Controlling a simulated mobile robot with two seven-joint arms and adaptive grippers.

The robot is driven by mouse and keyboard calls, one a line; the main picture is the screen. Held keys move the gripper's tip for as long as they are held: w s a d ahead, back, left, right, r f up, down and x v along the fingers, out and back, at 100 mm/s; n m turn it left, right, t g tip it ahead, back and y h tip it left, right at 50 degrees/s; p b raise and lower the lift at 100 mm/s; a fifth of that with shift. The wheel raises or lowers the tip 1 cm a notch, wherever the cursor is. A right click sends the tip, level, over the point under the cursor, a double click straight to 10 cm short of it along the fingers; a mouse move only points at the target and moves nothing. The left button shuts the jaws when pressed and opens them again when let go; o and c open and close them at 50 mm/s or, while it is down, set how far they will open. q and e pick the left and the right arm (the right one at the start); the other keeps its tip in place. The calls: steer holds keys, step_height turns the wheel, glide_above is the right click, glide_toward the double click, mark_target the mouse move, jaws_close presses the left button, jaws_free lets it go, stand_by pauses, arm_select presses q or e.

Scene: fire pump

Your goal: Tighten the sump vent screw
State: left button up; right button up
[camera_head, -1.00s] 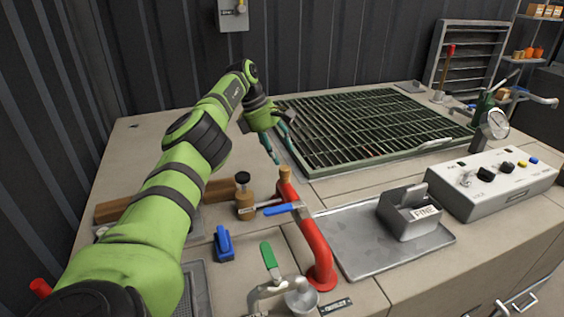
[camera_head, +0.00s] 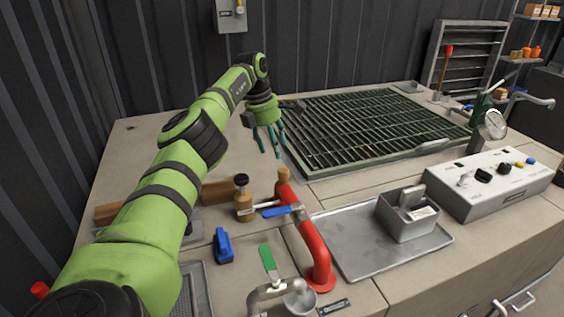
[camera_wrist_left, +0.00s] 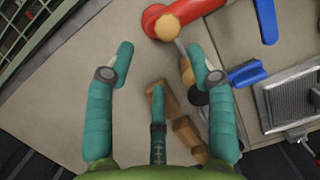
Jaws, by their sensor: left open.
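My left gripper (camera_head: 270,147) is open and empty, with its teal fingers pointing down above the bench. It is behind the red pipe (camera_head: 315,250) and a little to the left of the pipe's capped upper end, apart from both. In the left wrist view the spread fingers (camera_wrist_left: 160,60) have bare bench between them. A tan cap (camera_head: 283,174) sits on the red pipe's end; it also shows in the left wrist view (camera_wrist_left: 167,27). A brass fitting (camera_head: 244,208) with a black knob (camera_head: 241,180) stands beside the pipe. I cannot tell which part is the sump vent screw.
A blue lever (camera_head: 277,211), a green-handled valve (camera_head: 269,262) and a blue block (camera_head: 222,246) are close to the pipe. A metal tray (camera_head: 350,255) holding a grey box (camera_head: 405,222) is to the right. A large grating (camera_head: 365,130) lies behind.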

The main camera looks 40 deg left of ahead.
mark_target(283, 170)
arm_select(q)
steer(key=d+n+y, duration=0.1)
steer(key=n, duration=0.3)
steer(key=d+n+y+p, duration=0.1)
steer(key=n+y, duration=0.1)
steer(key=n, duration=0.2)
steer(key=d+n+y+p, duration=0.1)
steer(key=n, duration=0.3)
steer(key=shift+n, duration=0.3)
steer(key=f+n+p, duration=0.1)
steer(key=f, duration=0.1)
steer(key=f+n+y+p, duration=0.1)
steer(key=f, duration=0.1)
steer(key=w+f+n+t+p, duration=0.1)
steer(key=f+n, duration=0.1)
steer(key=shift+f, duration=0.4)
steer(key=shift+s, duration=0.1)
